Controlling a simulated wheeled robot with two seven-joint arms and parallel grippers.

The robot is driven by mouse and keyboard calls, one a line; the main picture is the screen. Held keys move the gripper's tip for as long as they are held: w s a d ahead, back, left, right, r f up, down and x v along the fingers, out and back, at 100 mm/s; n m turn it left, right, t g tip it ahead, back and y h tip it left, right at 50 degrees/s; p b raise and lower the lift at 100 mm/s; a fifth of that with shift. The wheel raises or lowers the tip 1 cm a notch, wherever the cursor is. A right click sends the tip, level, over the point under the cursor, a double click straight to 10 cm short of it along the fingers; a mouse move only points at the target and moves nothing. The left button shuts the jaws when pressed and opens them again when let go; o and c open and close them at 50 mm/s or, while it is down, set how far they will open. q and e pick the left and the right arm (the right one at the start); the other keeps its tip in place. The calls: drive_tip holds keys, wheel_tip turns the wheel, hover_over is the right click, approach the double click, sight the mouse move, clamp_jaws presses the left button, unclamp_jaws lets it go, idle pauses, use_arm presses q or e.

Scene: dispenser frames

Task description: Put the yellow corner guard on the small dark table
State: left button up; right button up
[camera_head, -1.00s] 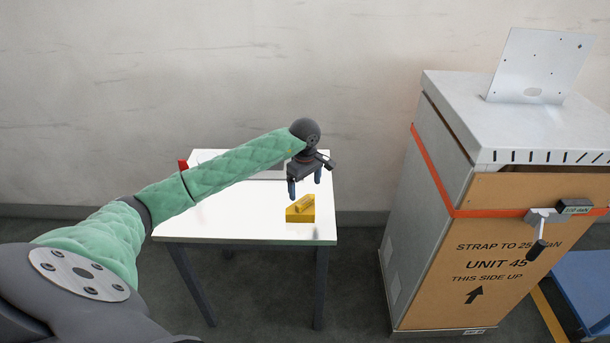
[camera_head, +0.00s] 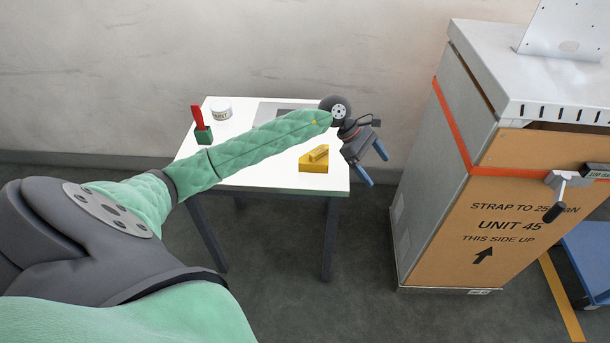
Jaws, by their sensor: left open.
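The yellow corner guard (camera_head: 313,164) lies near the front right corner of a table (camera_head: 260,180) with a white top and dark legs. My left gripper (camera_head: 376,167) is open and empty. It hangs at the table's right edge, to the right of the corner guard and apart from it in the picture. Its blue fingertips point down and to the right. My right gripper is not in view. I see no separate small dark table.
A green holder with a red item (camera_head: 202,126) and a white tub (camera_head: 221,109) stand at the table's back left. A grey flat thing (camera_head: 268,110) lies behind my forearm. A tall strapped cabinet (camera_head: 490,200) stands on the right, with a blue cart (camera_head: 588,258) beyond it. A wall closes the back.

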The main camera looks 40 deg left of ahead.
use_arm(q)
drive_tip(key=s+d+r+n+t+h, duration=0.1)
drive_tip(key=d+n+t+h, duration=0.6)
drive_tip(key=d+n, duration=0.4)
drive_tip(key=s+a+f+n+t+y, duration=0.25)
drive_tip(key=f+n+y, duration=0.25)
drive_tip(key=f+n, duration=0.45)
drive_tip(key=s+a+f+n+t+y, duration=0.15)
drive_tip(key=a+f+n+y, duration=0.3)
drive_tip(key=f+n, duration=0.55)
drive_tip(key=s+a+f+n+t+y, duration=0.25)
drive_tip(key=f+n+y, duration=0.25)
drive_tip(key=f+n, duration=0.45)
drive_tip(key=s+f+n+g+y, duration=0.2)
drive_tip(key=s+f+n+g, duration=0.5)
drive_tip(key=s+f, duration=0.7)
drive_tip(key=s+d+f+n+g, duration=0.1)
drive_tip(key=s+f+g, duration=0.1)
drive_tip(key=s, duration=0.4)
drive_tip(key=s+d+f+n+g, duration=0.1)
drive_tip(key=s+f+n+g, duration=0.1)
drive_tip(key=s, duration=0.4)
drive_tip(key=s+d+f+n+g+h, duration=0.1)
drive_tip(key=s+f+g, duration=0.1)
drive_tip(key=s+f, duration=0.2)
drive_tip(key=s, duration=0.3)
drive_tip(key=shift+d+n, duration=0.3)
drive_tip(key=shift+n, duration=0.1)
